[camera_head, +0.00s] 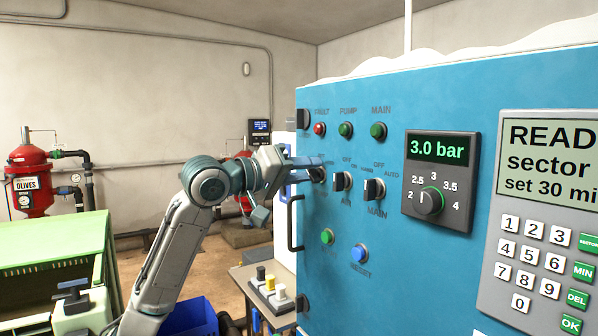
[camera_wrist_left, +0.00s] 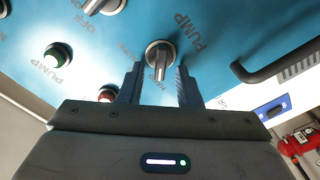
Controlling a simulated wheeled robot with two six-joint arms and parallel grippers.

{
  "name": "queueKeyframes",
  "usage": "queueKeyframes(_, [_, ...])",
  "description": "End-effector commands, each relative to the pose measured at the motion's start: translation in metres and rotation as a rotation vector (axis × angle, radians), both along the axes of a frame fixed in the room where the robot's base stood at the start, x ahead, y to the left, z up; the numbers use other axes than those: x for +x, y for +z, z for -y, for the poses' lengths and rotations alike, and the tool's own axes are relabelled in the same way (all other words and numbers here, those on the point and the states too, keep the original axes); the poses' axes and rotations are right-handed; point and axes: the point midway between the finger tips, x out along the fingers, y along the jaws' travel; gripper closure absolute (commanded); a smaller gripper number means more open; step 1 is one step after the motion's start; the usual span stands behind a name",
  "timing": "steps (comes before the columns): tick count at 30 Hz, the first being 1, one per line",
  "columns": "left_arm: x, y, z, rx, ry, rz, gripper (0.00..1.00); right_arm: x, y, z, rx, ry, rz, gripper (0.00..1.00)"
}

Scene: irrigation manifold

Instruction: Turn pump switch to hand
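The pump switch is the leftmost black rotary knob (camera_head: 318,174) in the row of selectors on the blue panel, partly covered by my left gripper in the head view. In the left wrist view the knob (camera_wrist_left: 160,55) has a grey handle and a PUMP label beside it. My left gripper (camera_head: 308,162) is at this knob. In the left wrist view its two dark fingers (camera_wrist_left: 158,86) are apart, one on each side of the knob's lower end, with visible gaps. Whether the fingers touch the knob is unclear. My right gripper is not in view.
The AIR knob (camera_head: 342,181) and MAIN knob (camera_head: 374,190) sit close to the right. Lamps are above, a green button (camera_head: 327,237) and blue button (camera_head: 359,253) below. A black door handle (camera_head: 293,222) stands out at the panel's left edge. A green crate (camera_head: 60,250) is lower left.

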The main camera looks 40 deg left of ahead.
Motion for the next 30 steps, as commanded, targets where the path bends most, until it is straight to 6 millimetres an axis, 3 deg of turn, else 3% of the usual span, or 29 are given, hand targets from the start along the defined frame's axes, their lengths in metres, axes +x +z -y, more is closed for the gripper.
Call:
queueKeyframes(5, [-0.008, -0.002, -0.004, 0.004, 0.001, 0.002, 0.69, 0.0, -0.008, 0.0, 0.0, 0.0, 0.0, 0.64])
queueKeyframes(21, [-0.075, -0.005, -0.032, 0.004, 0.004, 0.0, 0.69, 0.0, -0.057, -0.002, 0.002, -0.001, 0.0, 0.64])
queueKeyframes(30, [-0.097, -0.002, -0.041, 0.001, 0.001, 0.0, 0.69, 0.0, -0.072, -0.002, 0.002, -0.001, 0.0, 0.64])
